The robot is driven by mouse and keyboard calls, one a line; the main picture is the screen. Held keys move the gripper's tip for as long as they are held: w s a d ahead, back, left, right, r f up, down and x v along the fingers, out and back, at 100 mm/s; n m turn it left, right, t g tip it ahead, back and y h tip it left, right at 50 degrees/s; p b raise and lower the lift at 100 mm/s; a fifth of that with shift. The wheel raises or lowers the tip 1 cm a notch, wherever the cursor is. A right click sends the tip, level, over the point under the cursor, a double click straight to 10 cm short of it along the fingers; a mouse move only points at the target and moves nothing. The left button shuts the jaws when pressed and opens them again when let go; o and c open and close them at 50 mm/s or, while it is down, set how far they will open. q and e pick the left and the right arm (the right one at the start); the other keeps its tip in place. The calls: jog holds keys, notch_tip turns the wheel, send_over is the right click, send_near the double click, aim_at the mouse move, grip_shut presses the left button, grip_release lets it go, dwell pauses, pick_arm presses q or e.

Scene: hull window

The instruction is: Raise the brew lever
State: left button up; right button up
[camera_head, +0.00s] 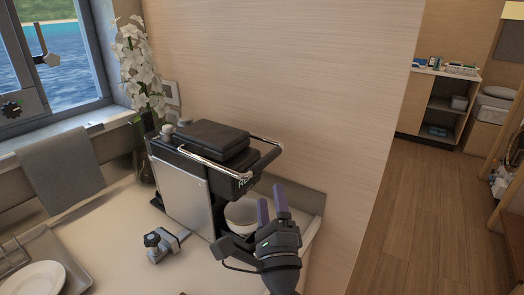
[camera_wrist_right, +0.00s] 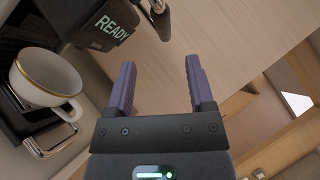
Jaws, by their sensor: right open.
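A black and silver coffee machine (camera_head: 186,192) stands on the counter against the wood wall. Its chrome brew lever (camera_head: 268,158) is a bar that runs along the side of the top and juts out past the front. My right gripper (camera_head: 272,205) is open and empty, below and in front of the lever's front end, fingers pointing up. In the right wrist view my right gripper (camera_wrist_right: 160,72) has nothing between its purple fingers. The machine's READY display (camera_wrist_right: 112,32) is at upper left there, with part of a metal bar at the top edge. My left gripper is out of view.
A white cup (camera_head: 241,214) sits under the machine's front, close to my right gripper; its gold rim and handle show in the wrist view (camera_wrist_right: 50,80). A clamp-like metal piece (camera_head: 163,243), a plate in a rack (camera_head: 36,280) and a vase of white flowers (camera_head: 143,75) stand nearby.

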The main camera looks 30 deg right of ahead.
aim_at(266, 161)
jog(key=p+x, duration=0.1)
jog(key=x, duration=0.7)
jog(key=shift+w+d+r, duration=0.15)
jog(key=shift+w+r, duration=0.05)
jog(key=shift+r, duration=0.15)
grip_shut()
dwell(1.0)
